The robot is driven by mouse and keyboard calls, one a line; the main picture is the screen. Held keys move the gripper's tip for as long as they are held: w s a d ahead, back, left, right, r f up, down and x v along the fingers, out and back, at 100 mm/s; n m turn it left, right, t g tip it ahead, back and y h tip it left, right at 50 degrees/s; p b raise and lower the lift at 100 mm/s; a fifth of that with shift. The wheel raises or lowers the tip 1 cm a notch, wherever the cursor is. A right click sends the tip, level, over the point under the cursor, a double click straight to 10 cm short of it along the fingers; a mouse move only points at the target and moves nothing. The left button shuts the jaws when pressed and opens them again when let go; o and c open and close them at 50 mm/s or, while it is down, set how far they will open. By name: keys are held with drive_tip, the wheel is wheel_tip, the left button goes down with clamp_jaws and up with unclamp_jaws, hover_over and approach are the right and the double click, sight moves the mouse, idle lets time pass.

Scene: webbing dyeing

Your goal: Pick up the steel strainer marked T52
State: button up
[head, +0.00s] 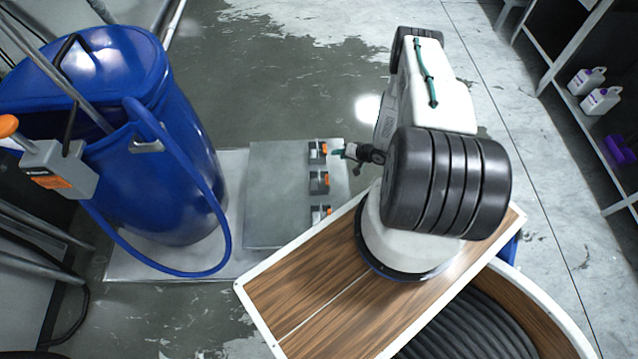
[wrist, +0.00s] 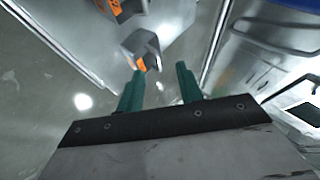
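Several small grey metal pieces with orange parts stand in a row along the right side of a flat steel plate in the head view: a far one (head: 318,152), a middle one (head: 319,182) and a near one (head: 320,213). I cannot read any T52 mark, so I cannot tell which is the strainer. My gripper (head: 344,152) is just right of the far piece. In the wrist view, my gripper (wrist: 160,70) has its two green fingers apart with nothing between them. A grey piece with an orange part (wrist: 141,47) lies just beyond the left fingertip.
The steel plate (head: 270,185) sits beside a big blue barrel (head: 165,150) with a blue hose, on a pale metal base (head: 150,262). A grey box with an orange knob (head: 60,168) is at the left. Dark shelves with white jugs (head: 601,100) stand at the right. The wet floor behind is clear.

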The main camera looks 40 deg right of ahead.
drive_tip(key=m+t+y, duration=0.1)
drive_tip(key=y, duration=0.1)
approach(319, 181)
drive_tip(key=w, duration=0.1)
drive_tip(key=x, duration=0.7)
drive_tip(key=shift+w+d+f+m, duration=0.2)
drive_tip(key=shift+d+f+m, duration=0.1)
drive_tip(key=shift+f, duration=0.15)
clamp_jaws()
